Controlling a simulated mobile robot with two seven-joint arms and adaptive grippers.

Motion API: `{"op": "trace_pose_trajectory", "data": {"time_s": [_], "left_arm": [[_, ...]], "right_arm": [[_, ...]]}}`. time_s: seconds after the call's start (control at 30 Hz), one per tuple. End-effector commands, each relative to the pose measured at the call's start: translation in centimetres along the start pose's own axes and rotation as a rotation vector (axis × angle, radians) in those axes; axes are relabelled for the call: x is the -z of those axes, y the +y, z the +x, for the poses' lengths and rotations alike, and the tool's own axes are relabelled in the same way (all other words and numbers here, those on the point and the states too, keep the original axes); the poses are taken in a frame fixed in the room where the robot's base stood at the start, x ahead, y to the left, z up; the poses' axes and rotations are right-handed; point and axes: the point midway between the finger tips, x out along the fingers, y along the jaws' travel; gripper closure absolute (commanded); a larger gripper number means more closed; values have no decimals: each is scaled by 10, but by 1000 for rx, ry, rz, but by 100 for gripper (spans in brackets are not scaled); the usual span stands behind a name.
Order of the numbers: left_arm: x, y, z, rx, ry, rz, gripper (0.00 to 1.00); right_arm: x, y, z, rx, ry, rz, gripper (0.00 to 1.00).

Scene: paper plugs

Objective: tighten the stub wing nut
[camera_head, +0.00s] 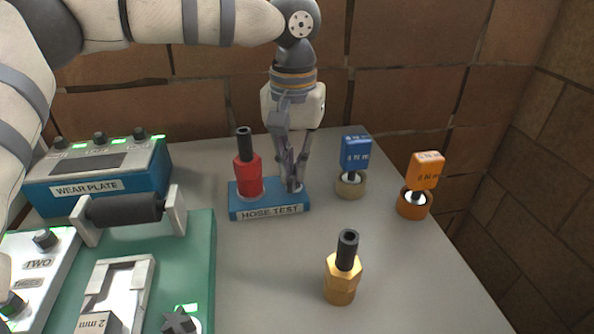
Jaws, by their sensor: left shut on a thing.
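My left gripper (291,180) points straight down over the right end of the blue block labelled HOSE TEST (269,211). Its fingers are shut on a small part on top of the block, which I take to be the stub wing nut. The fingers hide most of this part, so its shape and angle cannot be made out. A red fitting with a black hose end (249,172) stands upright on the left end of the same block, beside the fingers. My right gripper is not in view.
A blue WEAR PLATE box (100,175) and a green board (201,255) with a black roller (125,209) are left. A brass fitting (341,284) stands in front. Blue-tagged (356,152) and orange-tagged (427,169) plugs stand right. Brick walls close the back and right.

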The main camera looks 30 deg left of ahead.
Motion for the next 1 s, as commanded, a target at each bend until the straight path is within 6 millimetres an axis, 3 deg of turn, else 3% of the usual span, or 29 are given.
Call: {"op": "trace_pose_trajectory", "data": {"time_s": [0.2, 0.33, 0.7, 0.8, 1.0], "left_arm": [[1, 0, 1, -1, 1, 561, 100], [1, 0, 0, 0, 2, 761, 100], [1, 0, -1, 0, 4, 791, 100], [1, 0, -1, 0, 4, 790, 75], [0, 0, -1, 0, 2, 790, 75]], "right_arm": [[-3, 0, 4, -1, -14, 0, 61], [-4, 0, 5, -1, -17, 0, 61], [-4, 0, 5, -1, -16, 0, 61], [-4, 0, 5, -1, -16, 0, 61], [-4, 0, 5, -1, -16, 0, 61]]}}
